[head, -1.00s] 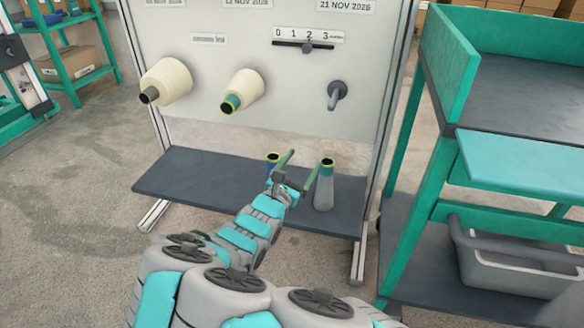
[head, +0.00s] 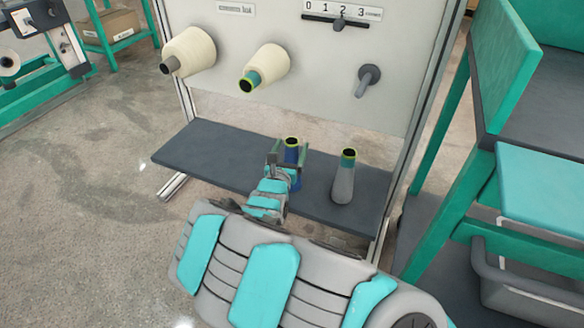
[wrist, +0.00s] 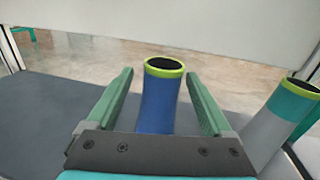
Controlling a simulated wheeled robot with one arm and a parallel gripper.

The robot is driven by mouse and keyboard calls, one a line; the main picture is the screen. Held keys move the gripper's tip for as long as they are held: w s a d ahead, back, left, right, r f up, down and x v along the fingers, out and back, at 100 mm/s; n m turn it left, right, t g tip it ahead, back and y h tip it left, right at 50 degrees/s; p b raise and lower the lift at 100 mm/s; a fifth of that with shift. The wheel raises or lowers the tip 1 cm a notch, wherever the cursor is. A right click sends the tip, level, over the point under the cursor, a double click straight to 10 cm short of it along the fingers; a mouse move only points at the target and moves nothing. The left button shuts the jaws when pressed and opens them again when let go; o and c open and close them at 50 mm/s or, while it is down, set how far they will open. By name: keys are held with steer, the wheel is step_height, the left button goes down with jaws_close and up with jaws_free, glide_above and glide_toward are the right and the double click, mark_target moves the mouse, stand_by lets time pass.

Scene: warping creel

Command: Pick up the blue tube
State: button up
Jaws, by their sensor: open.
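The blue tube (head: 291,155) stands upright on the dark shelf (head: 215,155), with a yellow-green rim around its open top. In the wrist view the blue tube (wrist: 159,100) rises between the two green fingers of my gripper (wrist: 160,100). The fingers are open, with a gap showing on each side of the tube. In the head view my gripper (head: 288,158) is at the tube's upper part. The tube's lower end is partly hidden by my gripper.
A grey tube with a teal band and yellow-green rim (head: 344,178) stands close on the right. Two cream cones (head: 190,51) (head: 266,66) and an empty grey peg (head: 367,80) are on the panel above. A green cart (head: 470,200) stands at the right.

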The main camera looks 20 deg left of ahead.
steer(key=shift+w+f, duration=0.1)
steer(key=shift+w, duration=1.25)
steer(key=shift+c, duration=0.2)
jaws_close()
